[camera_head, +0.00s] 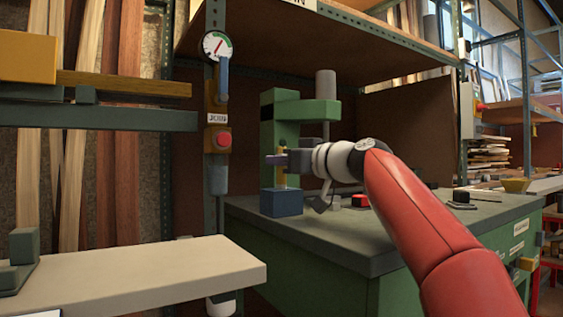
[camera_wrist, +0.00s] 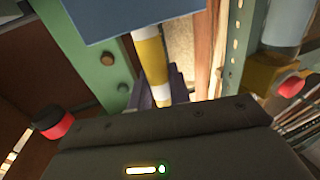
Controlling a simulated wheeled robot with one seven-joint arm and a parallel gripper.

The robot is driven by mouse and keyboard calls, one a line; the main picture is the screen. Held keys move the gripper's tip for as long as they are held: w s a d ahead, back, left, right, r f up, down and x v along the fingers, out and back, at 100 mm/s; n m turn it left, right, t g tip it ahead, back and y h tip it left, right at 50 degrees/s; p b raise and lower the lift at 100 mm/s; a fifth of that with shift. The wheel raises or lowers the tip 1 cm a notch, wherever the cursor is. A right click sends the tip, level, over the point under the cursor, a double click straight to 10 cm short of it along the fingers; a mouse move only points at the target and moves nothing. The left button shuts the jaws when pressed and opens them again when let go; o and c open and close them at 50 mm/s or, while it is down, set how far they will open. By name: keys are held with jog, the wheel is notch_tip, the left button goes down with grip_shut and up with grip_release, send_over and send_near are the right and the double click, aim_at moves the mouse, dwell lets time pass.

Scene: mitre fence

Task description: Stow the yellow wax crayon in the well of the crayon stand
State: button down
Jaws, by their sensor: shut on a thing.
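The yellow wax crayon (camera_head: 281,179) is upright in my gripper (camera_head: 276,160), which is shut on it. The blue crayon stand (camera_head: 281,203) is a block on the green bench, directly below the crayon in the head view. The crayon's lower end is at or just above the stand's top; I cannot tell whether it is inside the well. In the wrist view, the yellow crayon with a white band (camera_wrist: 150,55) runs from between the dark fingers of my gripper (camera_wrist: 162,92) to the edge of the blue stand (camera_wrist: 135,15). The well's opening is hidden.
A green machine (camera_head: 283,113) with a column stands just behind the stand. The dark bench top (camera_head: 340,235) has free room in front. A red-and-black object (camera_head: 360,201) lies right of the stand. A pale board (camera_head: 150,275) is at front left, and a gauge post (camera_head: 216,110) rises behind it.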

jog(key=shift+f+b, duration=0.55)
jog(key=shift+b, duration=0.15)
dwell(0.5)
jog(key=c, duration=1.2)
grip_release()
jog(key=shift+c, duration=0.2)
